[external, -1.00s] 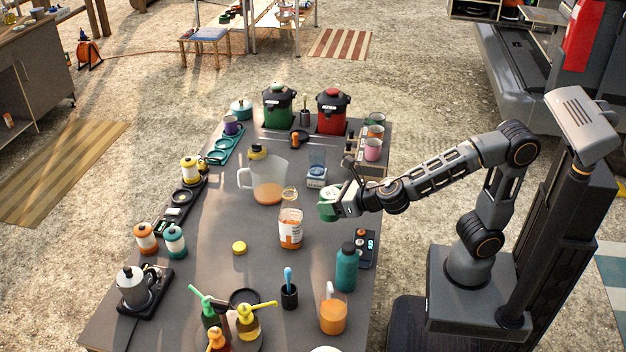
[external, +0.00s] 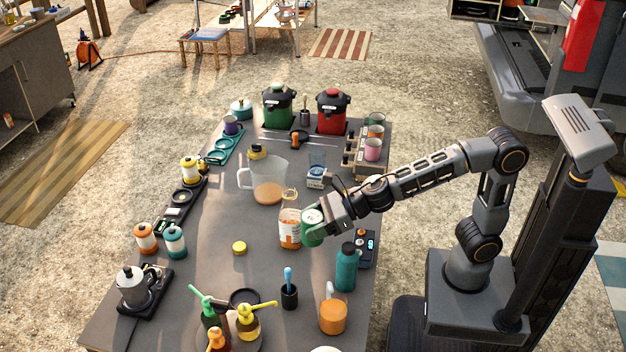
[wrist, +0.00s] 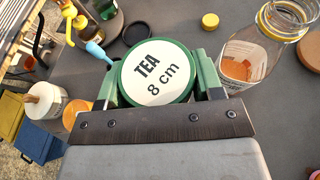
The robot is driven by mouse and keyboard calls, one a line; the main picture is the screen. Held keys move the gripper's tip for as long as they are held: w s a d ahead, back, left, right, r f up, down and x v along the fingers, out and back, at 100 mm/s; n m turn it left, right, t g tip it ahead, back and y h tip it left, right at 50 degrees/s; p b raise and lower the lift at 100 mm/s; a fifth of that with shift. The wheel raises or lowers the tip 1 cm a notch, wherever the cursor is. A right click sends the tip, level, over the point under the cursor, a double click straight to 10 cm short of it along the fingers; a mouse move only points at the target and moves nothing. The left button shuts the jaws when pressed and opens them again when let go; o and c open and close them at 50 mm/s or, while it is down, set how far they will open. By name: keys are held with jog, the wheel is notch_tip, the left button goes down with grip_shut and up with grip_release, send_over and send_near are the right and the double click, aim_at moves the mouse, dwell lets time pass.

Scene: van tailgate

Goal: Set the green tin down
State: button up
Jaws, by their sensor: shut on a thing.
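The green tin (external: 311,231) has a pale round lid and is held in my gripper (external: 318,222) over the right part of the grey table, beside the orange-labelled glass jar (external: 290,229). In the wrist view the tin's lid (wrist: 157,72) reads "TEA 8 cm", and my gripper's green-padded fingers (wrist: 155,84) close on both sides of it. The glass jar (wrist: 252,52) stands just right of the tin there, with a narrow gap between them. Whether the tin's underside touches the table is hidden.
A teal bottle (external: 346,268) and a small scale (external: 366,246) stand close to the tin. A black cup with a blue-handled tool (external: 289,294) stands nearer the front. A yellow lid (external: 239,248) lies on the table (external: 215,285), with bare surface around it.

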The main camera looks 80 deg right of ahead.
jog(key=w+a+f+b, duration=0.1)
jog(key=w+f, duration=0.1)
jog(key=w, duration=0.1)
jog(key=w+a+f+b, duration=0.1)
jog(key=w+f+b, duration=0.1)
jog(key=w+f, duration=0.1)
jog(key=w+a+f+b, duration=0.1)
jog(key=w+f+b, duration=0.1)
jog(key=w, duration=0.1)
jog(key=shift+w+f, duration=0.1)
jog(key=shift+f, duration=0.25)
jog(key=shift+w+a+f, duration=0.1)
jog(key=shift+w+f, duration=0.05)
jog(key=shift+f, duration=0.1)
notch_tip(320, 180, down, 3)
jog(key=b, duration=0.3)
jog(key=shift+w+f, duration=0.1)
jog(key=shift+w, duration=0.05)
jog(key=shift+f+b, duration=0.1)
jog(key=shift+b, duration=0.2)
jog(key=shift+f, duration=0.15)
jog(key=o, duration=1)
